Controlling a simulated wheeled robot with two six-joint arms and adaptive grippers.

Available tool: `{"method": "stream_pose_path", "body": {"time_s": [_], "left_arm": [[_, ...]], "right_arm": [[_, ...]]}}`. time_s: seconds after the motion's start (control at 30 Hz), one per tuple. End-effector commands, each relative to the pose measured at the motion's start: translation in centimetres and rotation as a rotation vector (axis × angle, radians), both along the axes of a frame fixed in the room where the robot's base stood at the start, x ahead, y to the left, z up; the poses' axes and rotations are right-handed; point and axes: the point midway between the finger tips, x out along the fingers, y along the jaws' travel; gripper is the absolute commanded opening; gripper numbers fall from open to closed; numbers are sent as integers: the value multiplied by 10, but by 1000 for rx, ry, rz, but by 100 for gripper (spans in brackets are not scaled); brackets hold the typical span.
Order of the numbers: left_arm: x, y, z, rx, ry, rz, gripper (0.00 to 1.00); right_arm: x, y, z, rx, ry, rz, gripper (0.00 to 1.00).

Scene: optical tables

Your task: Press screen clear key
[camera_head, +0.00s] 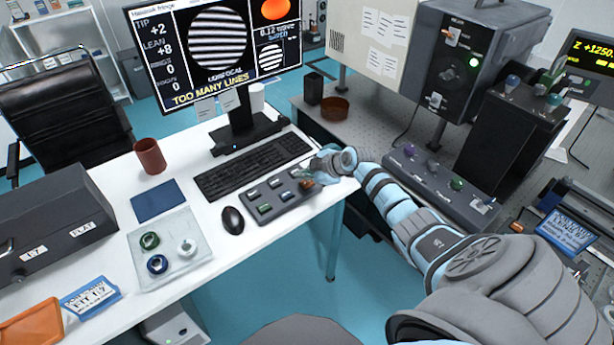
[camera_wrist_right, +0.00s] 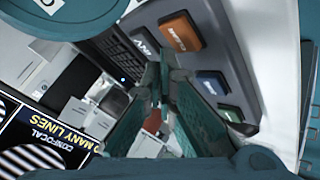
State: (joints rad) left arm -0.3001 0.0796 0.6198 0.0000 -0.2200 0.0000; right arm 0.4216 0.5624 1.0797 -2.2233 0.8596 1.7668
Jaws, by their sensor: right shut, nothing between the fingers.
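A grey key panel (camera_head: 273,204) lies on the white desk between the keyboard and the desk's right edge. It carries two rows of coloured keys. In the right wrist view I see an orange key (camera_wrist_right: 181,31) whose label is hard to read, a grey key (camera_wrist_right: 146,42), a blue key (camera_wrist_right: 211,83) and a green key (camera_wrist_right: 232,113). My right gripper (camera_head: 311,178) is at the panel's right end and partly hides it. In the wrist view its teal fingers (camera_wrist_right: 160,67) are shut and empty, tips beside the orange and grey keys. Contact cannot be told. My left gripper is out of view.
The monitor (camera_head: 217,42) shows striped fringes and "TOO MANY LINES". A keyboard (camera_head: 252,166), black mouse (camera_head: 232,220), brown cup (camera_head: 150,156) and tray of rings (camera_head: 178,272) share the desk. A knobbed control box (camera_head: 437,186) stands right, across a gap.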

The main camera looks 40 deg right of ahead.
Motion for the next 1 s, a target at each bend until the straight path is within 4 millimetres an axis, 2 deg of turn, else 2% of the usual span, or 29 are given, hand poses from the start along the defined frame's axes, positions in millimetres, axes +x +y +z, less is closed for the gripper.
{"method": "stream_pose_path", "body": {"time_s": [0.67,1.0], "left_arm": [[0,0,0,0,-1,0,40],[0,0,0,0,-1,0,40]], "right_arm": [[0,0,0,0,0,0,0],[0,1,-9,1,0,-1,0]]}}
